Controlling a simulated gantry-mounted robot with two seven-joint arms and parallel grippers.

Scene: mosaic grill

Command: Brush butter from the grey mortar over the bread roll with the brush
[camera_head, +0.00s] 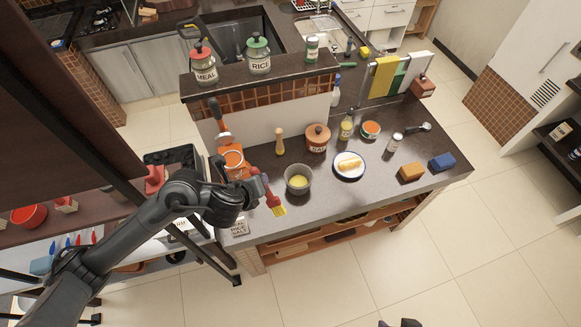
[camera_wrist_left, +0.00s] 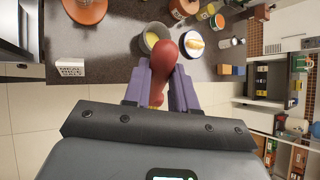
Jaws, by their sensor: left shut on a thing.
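The brush (camera_head: 272,198) has a red handle and yellow bristles. My left gripper (camera_head: 264,188) is shut on its handle, and the bristles point down, left of and beside the grey mortar (camera_head: 298,188). Yellow butter (camera_head: 298,181) lies in the mortar. The bread roll (camera_head: 349,161) lies on a white plate (camera_head: 349,176) to the right of the mortar. In the left wrist view, the red handle (camera_wrist_left: 164,60) stands between the purple fingers and covers part of the mortar (camera_wrist_left: 145,43). Two dark tips at the bottom edge may be my right gripper (camera_head: 398,323).
A salt pot (camera_head: 317,138), a wooden pepper mill (camera_head: 280,142) and an orange canister (camera_head: 233,162) stand behind. Orange (camera_head: 411,173) and blue (camera_head: 442,162) sponges lie at the right. A label box (camera_head: 238,227) is near the front left. The front counter edge is mostly clear.

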